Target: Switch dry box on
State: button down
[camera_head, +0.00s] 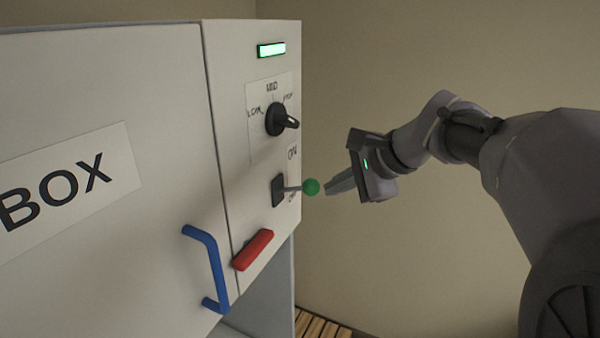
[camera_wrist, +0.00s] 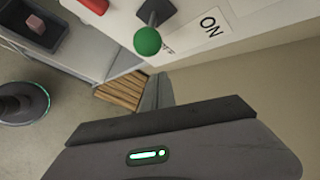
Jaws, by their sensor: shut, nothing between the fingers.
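The dry box (camera_head: 100,200) is a white cabinet with "BOX" on its label. Its side panel (camera_head: 228,120) carries a lever switch (camera_head: 279,190) with a green ball (camera_head: 312,187) at the lever's end. "ON" is printed above the switch; the lettering below is partly hidden. The lever sticks out from the panel; I cannot tell its setting. My gripper (camera_head: 330,190) is shut and empty, its fingertips just right of the ball, seemingly with a small gap. The wrist view shows the ball (camera_wrist: 147,40) beyond the fingers (camera_wrist: 158,92), with the "ON" label (camera_wrist: 211,25) beside it.
A lit green indicator (camera_head: 272,50) and a black rotary knob (camera_head: 281,119) sit above the switch. A red bar (camera_head: 253,250) and blue handle (camera_head: 212,268) are below left. A wooden pallet (camera_wrist: 122,92) and a dark bin (camera_wrist: 30,40) with a pink block show lower down.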

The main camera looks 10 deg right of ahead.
jog(key=a+r, duration=0.1)
jog(key=s+a+r, duration=0.1)
jog(key=r, duration=0.1)
jog(key=shift+s+a+r+p, duration=0.15)
jog(key=shift+a+p, duration=0.1)
jog(key=shift+p, duration=0.15)
jog(key=shift+r, duration=0.15)
dwell(0.3)
